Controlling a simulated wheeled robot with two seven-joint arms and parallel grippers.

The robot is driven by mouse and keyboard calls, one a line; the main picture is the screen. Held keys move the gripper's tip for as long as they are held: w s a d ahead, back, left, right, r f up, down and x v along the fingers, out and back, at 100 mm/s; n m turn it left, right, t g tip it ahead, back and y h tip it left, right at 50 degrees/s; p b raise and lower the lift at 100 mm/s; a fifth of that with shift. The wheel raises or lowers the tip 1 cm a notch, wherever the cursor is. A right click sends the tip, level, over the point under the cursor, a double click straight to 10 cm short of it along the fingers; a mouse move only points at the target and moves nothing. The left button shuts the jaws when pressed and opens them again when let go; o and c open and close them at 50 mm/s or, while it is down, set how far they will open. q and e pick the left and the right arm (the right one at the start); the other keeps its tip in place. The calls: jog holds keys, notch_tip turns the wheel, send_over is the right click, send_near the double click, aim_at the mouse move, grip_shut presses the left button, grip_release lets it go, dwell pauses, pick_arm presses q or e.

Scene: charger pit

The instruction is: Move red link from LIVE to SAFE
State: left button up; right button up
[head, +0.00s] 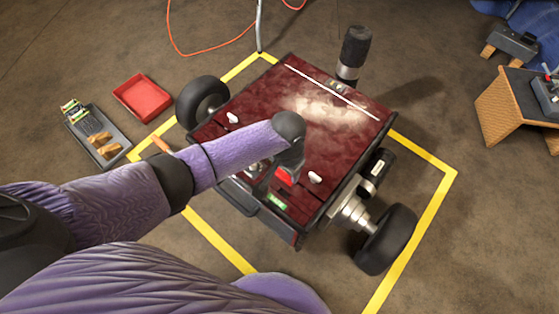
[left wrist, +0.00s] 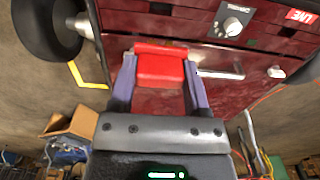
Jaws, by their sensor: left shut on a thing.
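The red link (left wrist: 160,68) is a red block with a raised bar at its far end. In the left wrist view it sits between the two purple fingers of my left gripper (left wrist: 160,80), which is shut on it. Dark red panel surface shows beyond and below it; I cannot tell whether the link touches the panel. A red LIVE label (left wrist: 299,16) is at the upper right of that view. In the head view my left arm reaches over the dark red machine (head: 250,100) and hides most of the gripper. A small green label (head: 277,202) is near its front edge, its text unreadable. My right gripper is not in view.
The machine has black wheels (head: 386,240) and stands inside a yellow floor outline (head: 215,238). A red tray (head: 142,98) and a grey tray (head: 118,141) with small items lie left.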

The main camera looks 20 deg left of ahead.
pick_arm(q)
notch_tip(320, 180, down, 8)
jog(key=b, duration=0.5)
jog(key=shift+a+b, duration=0.1)
jog(key=shift+b, duration=0.3)
jog(key=shift+f, duration=0.35)
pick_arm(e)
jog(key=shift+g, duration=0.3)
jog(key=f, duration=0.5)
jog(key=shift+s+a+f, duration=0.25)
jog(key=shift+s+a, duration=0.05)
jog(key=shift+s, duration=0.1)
pick_arm(q)
jog(key=shift+f+b, duration=0.9)
jog(key=shift+f, duration=0.5)
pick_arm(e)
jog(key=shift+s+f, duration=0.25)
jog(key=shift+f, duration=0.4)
pick_arm(q)
jog(key=o, duration=1.3)
jog(key=shift+o, duration=0.2)
